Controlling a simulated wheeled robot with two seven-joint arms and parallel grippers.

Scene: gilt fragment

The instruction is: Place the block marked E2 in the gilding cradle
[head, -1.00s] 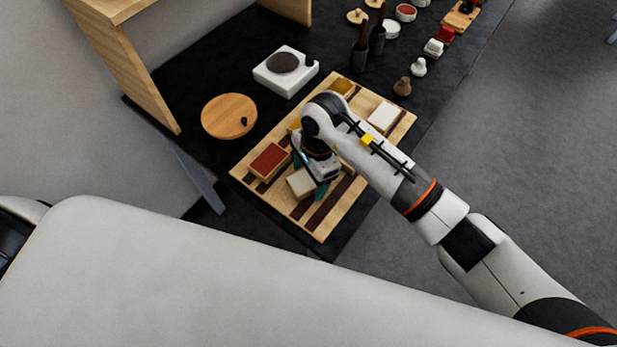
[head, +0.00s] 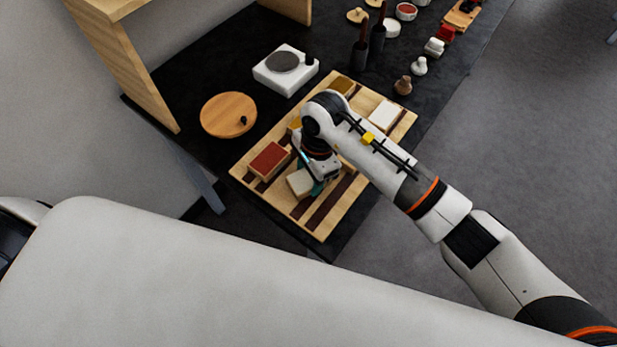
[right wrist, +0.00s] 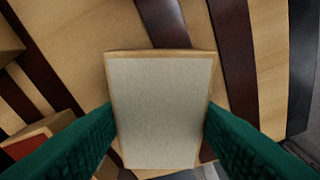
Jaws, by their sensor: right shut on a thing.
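My right gripper (right wrist: 160,132) is shut on a block with a pale, off-white top and wooden sides (right wrist: 162,105); its teal fingers are on either side of it. In the head view this block (head: 299,183) is at the near part of a striped wooden board (head: 321,229), partly covered by the gripper (head: 312,172). Whether it touches the board is unclear. No E2 mark is legible on any block. A red-topped block (head: 268,159), another white-topped block (head: 384,115) and a gold-topped block (head: 341,85) are on the board. I cannot tell which thing is the gilding cradle. My left gripper is not in view.
A round wooden disc with a dark knob (head: 228,115) and a white square base with a dark round pad (head: 286,70) stand beyond the board. Dark cups (head: 361,58), small knobs and pots are farther back. A wooden frame (head: 125,70) stands at left. Dark cloth between is bare.

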